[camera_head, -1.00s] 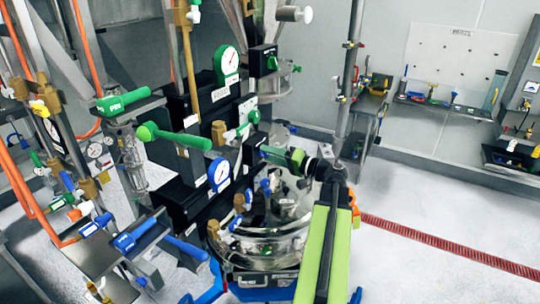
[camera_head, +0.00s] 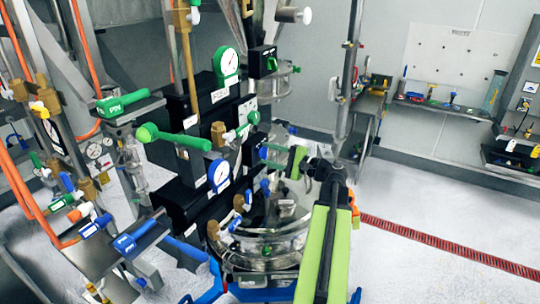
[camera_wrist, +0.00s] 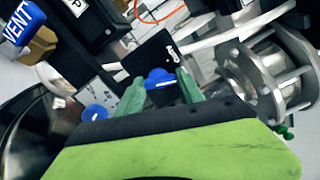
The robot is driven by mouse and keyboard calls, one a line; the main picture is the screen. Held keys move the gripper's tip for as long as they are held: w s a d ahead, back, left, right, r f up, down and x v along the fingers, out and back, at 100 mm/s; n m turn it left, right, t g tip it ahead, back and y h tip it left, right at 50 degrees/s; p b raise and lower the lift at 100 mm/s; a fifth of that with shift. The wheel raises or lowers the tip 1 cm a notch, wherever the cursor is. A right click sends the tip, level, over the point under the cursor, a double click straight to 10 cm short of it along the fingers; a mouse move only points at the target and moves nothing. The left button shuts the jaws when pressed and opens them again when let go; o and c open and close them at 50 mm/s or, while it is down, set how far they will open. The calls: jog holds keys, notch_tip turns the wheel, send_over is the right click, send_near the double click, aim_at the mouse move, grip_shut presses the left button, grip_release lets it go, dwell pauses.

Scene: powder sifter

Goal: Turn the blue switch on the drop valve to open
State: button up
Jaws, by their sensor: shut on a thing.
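The blue switch (camera_wrist: 158,78) shows in the wrist view between the two green fingers of my gripper (camera_wrist: 157,84), in front of a black box (camera_wrist: 155,42). The fingers are shut on the switch. In the head view my gripper (camera_head: 268,156) reaches left to the black box (camera_head: 252,150) in the middle of the machine. The switch's exact angle is hard to tell.
A blue handle (camera_wrist: 95,112) shows left of the fingers and a clear flanged tube (camera_wrist: 270,75) right of them. Gauges, a green lever (camera_head: 175,138) and the round steel vessel (camera_head: 275,235) crowd the area. Open floor (camera_head: 420,225) lies to the right.

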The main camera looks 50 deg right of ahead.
jog(key=shift+m, duration=0.8)
jog(key=o, duration=1.4)
jog(key=v, duration=1.7)
jog(key=shift+s, duration=0.25)
